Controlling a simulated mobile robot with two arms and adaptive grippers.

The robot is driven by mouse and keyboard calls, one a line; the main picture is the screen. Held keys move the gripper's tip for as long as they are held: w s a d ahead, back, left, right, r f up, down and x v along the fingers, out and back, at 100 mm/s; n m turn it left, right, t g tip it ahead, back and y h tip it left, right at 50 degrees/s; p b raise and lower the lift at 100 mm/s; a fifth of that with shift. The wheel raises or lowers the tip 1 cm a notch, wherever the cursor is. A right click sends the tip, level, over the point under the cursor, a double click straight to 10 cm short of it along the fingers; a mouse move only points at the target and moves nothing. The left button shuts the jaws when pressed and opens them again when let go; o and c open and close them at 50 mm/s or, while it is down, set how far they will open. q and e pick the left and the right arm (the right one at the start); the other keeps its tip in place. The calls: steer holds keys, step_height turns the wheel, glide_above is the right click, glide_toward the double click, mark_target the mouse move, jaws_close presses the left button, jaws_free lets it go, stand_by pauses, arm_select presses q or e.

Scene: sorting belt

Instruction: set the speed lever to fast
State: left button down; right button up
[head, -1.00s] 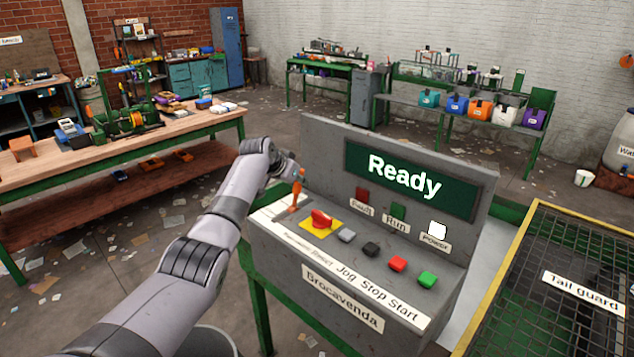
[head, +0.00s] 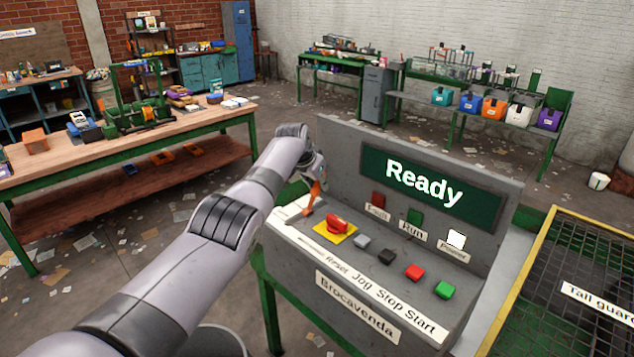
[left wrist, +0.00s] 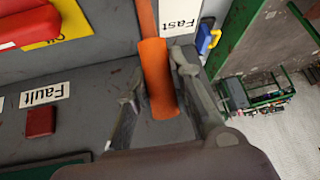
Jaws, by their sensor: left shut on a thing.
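The orange speed lever (head: 313,198) stands at the left end of the grey control console (head: 345,268), leaning a little to the right in the head view. My left gripper (head: 318,174) is at its upper part, shut on it. In the left wrist view the orange lever (left wrist: 158,85) lies between the two fingers of my left gripper (left wrist: 156,80). A white label reading "Fast" (left wrist: 180,18) is beside the lever's far part in that view. The lever's slot and the rest of its scale are mostly hidden. My right gripper is not in view.
A red knob on a yellow plate (head: 337,225) sits just right of the lever, then a row of buttons. The screen (head: 428,188) reads "Ready". A mesh tail guard (head: 560,250) stands at the right and a workbench (head: 200,118) at the left.

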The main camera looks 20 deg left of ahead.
arm_select(q)
steer(key=shift+d, duration=0.1)
steer(key=c, duration=1.9)
jaws_free()
steer(key=o, duration=0.4)
steer(key=shift+w+f, duration=0.15)
steer(key=shift+w, duration=0.05)
steer(key=shift+o, duration=0.4)
steer(key=shift+s, duration=0.1)
steer(key=v, duration=1.2)
